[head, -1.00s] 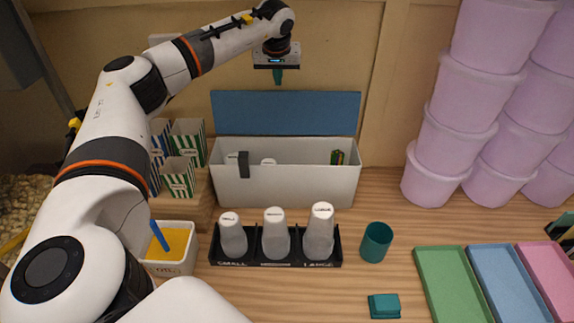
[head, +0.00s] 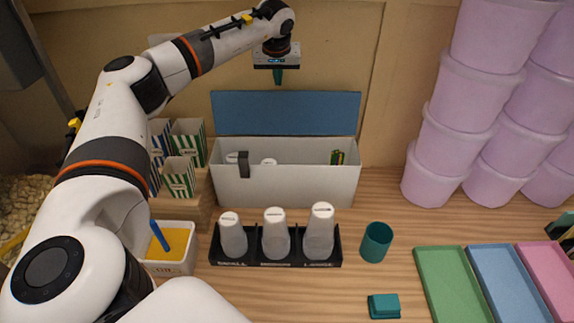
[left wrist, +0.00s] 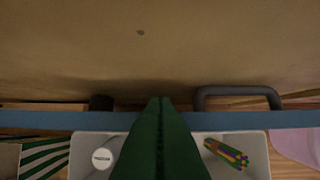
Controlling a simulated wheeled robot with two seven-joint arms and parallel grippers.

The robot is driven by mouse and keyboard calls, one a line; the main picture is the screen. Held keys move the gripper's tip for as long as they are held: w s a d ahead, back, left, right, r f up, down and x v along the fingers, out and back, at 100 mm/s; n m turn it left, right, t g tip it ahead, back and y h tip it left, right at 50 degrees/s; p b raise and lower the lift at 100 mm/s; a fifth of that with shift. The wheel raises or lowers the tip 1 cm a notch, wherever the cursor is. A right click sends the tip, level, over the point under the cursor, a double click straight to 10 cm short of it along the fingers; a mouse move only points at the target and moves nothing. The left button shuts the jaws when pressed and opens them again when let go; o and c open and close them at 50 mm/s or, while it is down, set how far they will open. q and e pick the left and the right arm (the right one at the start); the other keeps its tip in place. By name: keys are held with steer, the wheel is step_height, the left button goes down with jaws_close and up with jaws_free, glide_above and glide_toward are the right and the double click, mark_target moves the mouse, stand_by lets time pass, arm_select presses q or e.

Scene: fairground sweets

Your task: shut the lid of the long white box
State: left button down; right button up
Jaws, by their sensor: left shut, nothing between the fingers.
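The long white box (head: 285,187) stands at the back of the counter against the wall. Its blue lid (head: 285,113) is open and stands upright along the back edge. In the left wrist view the lid shows edge-on as a blue strip (left wrist: 60,121), with a grey handle (left wrist: 238,92) on its far side. My left gripper (head: 278,80) is shut and empty, pointing down just above the lid's top edge. In the left wrist view its green fingers (left wrist: 160,140) overlap the lid strip; I cannot tell whether they touch.
Inside the box are white-capped items (head: 268,162) and a colourful bundle (left wrist: 228,153). In front stands a black rack (head: 275,258) with several cups. Striped cartons (head: 188,143) stand left, lilac tubs (head: 432,180) right. A teal cup (head: 376,242) is near the rack.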

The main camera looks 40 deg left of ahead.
stand_by(0.3)
arm_select(q)
steer(key=shift+f, duration=0.25)
steer(key=shift+f, duration=0.45)
